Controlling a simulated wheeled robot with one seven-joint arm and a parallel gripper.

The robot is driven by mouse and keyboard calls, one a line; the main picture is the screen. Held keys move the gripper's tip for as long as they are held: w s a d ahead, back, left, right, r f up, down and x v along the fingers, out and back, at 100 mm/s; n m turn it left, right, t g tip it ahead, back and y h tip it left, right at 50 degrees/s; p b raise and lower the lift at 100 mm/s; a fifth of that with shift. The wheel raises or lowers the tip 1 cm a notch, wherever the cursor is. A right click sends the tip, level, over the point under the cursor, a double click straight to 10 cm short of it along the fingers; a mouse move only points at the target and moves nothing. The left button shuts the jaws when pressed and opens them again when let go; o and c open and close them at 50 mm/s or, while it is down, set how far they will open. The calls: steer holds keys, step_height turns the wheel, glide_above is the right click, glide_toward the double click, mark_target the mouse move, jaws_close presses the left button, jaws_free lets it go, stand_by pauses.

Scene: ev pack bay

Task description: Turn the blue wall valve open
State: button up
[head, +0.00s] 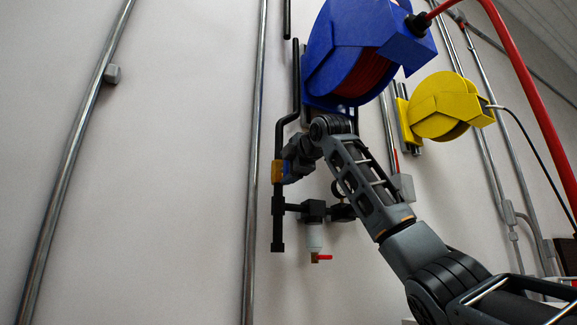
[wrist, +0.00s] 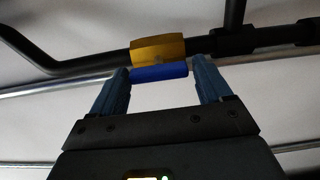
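The wall valve has a yellow body (head: 277,171) on a black pipe, with a small patch of its blue handle (head: 287,178) showing beside it in the head view. In the wrist view the yellow body (wrist: 158,48) sits on the dark pipe, and the blue handle (wrist: 158,73) lies along the pipe, just below the body. My gripper (wrist: 160,76) is open, its two blue-grey fingers wide apart at either end of the handle. I cannot tell whether either finger touches it. In the head view my gripper (head: 290,163) is at the valve, its fingers mostly hidden.
A blue hose reel (head: 345,45) is on the wall above my arm, and a yellow reel (head: 440,105) is to its right. Below the valve are black pipe fittings and a white filter bowl (head: 314,237) with a red tap. A metal conduit (head: 255,150) runs left of the valve.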

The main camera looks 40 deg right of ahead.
steer(key=shift+o, duration=1.3)
steer(key=shift+s, duration=0.1)
steer(key=b+v, duration=0.3)
steer(key=v, duration=0.4)
steer(key=shift+s, duration=0.3)
steer(key=shift+s+a, duration=0.1)
steer(key=shift+a, duration=0.05)
